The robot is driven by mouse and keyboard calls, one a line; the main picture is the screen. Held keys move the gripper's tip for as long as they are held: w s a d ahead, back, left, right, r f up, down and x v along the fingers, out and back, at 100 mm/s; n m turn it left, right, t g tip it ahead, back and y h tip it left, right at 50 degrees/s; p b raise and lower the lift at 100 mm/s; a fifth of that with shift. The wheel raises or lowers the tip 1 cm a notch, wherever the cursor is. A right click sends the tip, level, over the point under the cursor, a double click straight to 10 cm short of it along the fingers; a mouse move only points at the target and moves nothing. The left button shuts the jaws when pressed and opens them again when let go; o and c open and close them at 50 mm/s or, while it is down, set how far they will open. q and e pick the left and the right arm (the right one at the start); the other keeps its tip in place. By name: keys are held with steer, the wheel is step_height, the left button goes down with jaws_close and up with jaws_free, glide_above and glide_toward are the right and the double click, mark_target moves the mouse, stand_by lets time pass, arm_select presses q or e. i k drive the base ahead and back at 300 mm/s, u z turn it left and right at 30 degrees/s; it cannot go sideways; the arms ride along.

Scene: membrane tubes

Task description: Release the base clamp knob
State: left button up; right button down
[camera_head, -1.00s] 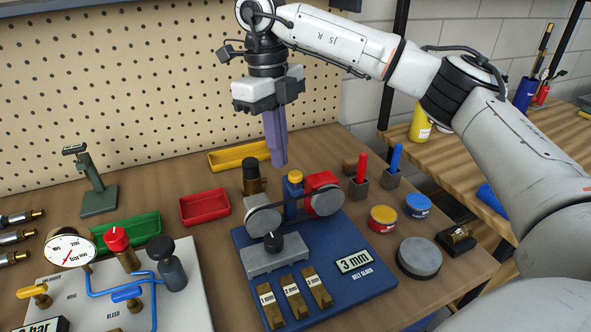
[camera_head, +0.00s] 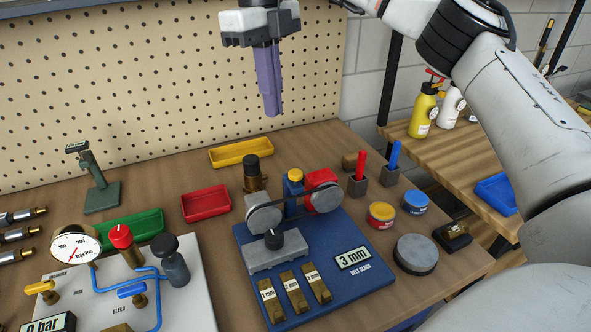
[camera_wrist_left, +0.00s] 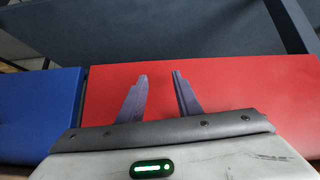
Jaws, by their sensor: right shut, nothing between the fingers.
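A black knob (camera_head: 273,238) sits on a grey clamp block (camera_head: 290,254) at the front left of the blue base (camera_head: 345,285). The base carries two pulleys, a grey one (camera_head: 264,219) and a red one (camera_head: 323,196), with a dark belt around them. A yellow-topped knob (camera_head: 295,175) stands on a blue post between them. My right gripper (camera_head: 271,112) is shut and empty, high above the bench behind the base, pointing down. My left gripper (camera_wrist_left: 162,78) shows only in the left wrist view, its fingers apart with nothing between them.
Several brass gauge blocks (camera_head: 294,292) lie on the base's front. A grey disc (camera_head: 416,254) and red and blue tins (camera_head: 416,202) stand right of it. Red (camera_head: 206,204), yellow (camera_head: 240,152) and green (camera_head: 132,228) trays lie left and behind. A gauge panel (camera_head: 190,307) occupies the left.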

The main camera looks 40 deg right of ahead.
mark_target(275, 238)
steer(key=k, duration=1)
